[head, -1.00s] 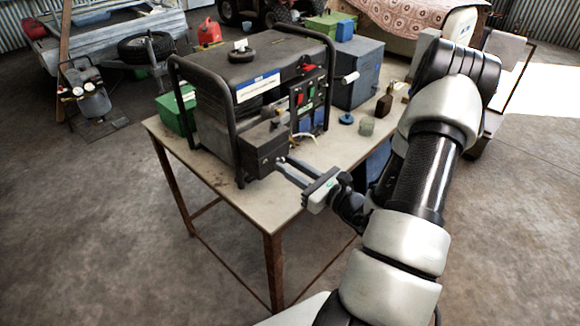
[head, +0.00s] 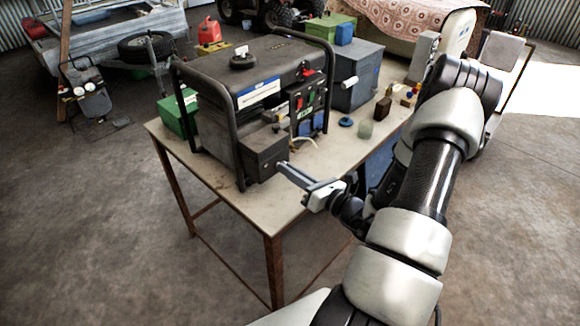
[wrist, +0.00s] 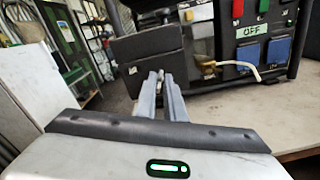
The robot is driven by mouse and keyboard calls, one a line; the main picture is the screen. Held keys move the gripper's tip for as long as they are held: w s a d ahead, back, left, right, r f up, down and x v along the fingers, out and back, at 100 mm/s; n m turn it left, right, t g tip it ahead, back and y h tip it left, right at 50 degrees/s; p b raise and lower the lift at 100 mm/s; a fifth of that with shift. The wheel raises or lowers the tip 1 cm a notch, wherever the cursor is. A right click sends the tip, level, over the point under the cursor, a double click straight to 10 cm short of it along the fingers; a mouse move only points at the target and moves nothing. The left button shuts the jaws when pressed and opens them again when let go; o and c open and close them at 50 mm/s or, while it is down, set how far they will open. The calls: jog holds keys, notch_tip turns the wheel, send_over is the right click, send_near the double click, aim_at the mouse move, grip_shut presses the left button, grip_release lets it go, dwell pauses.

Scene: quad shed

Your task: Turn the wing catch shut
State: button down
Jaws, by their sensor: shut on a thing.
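The generator (head: 213,82) stands on the workbench, with a dark box (head: 262,152) on its near end. The box shows in the wrist view (wrist: 147,45) with its face toward me. My gripper (head: 282,166) reaches the right face of this box from the right. In the wrist view my gripper's fingertips (wrist: 161,76) are close together at the lower part of the box. They are shut on a small grey piece, which looks like the wing catch. The fingers hide most of it, so I cannot tell its exact angle.
The generator's switch panel (head: 307,97) and a pale cable (wrist: 240,70) are right of the box. The front bench top is clear.

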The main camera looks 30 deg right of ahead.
jog(key=m+p, duration=0.3)
jog(key=m, duration=0.3)
jog(key=m+p, duration=0.3)
jog(key=m, duration=0.4)
jog(key=shift+d+f, duration=0.1)
jog(key=shift+f, duration=0.1)
jog(key=shift+m+p, duration=0.3)
jog(key=shift+m, duration=0.1)
jog(key=c, duration=2)
grip_release()
jog(key=b+v, duration=0.1)
jog(key=v, duration=1.6)
jog(key=shift+s+b, duration=0.2)
jog(key=shift+b, duration=0.2)
